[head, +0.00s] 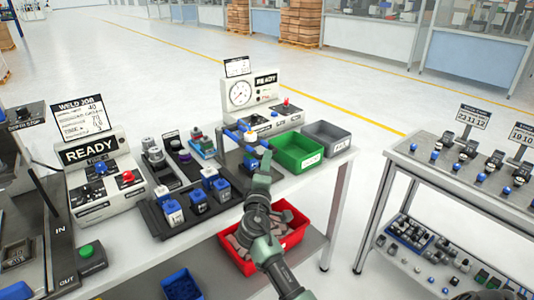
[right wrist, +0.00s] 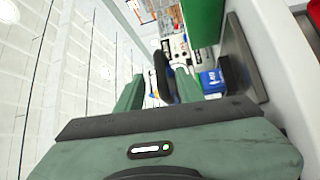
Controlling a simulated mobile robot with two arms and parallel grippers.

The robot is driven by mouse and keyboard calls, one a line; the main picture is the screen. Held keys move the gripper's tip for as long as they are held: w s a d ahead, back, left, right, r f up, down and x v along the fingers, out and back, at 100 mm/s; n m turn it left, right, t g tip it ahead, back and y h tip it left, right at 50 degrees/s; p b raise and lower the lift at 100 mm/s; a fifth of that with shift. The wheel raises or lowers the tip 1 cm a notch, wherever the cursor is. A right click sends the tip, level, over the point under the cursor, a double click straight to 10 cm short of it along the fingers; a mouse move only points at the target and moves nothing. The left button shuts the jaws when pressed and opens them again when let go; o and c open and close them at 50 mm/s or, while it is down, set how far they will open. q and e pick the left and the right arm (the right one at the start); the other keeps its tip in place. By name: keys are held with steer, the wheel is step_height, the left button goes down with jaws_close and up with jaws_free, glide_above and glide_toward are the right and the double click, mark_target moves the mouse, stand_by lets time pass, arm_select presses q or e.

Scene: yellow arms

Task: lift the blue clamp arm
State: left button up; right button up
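The blue clamp arm (head: 233,135) is a small blue bar on a dark fixture near the middle of the table in the head view, with a yellow-and-blue piece (head: 251,137) beside it. My right gripper (head: 264,165) is just in front of this fixture, its arm coming up from the bottom. In the right wrist view its two green fingers (right wrist: 158,92) stand apart. A dark upright part and small blue bits show beyond and between them; I cannot tell whether anything touches the fingers. My left gripper is not in view.
A green bin (head: 298,152) and a grey bin (head: 327,136) stand right of the fixture. A gauge box (head: 262,97) is behind. A tray of blue blocks (head: 176,226) is at left. A red bin (head: 292,238) sits below, beside my arm.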

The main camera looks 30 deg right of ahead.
steer(key=shift+x, duration=2.4)
steer(key=shift+f, duration=0.1)
jaws_close()
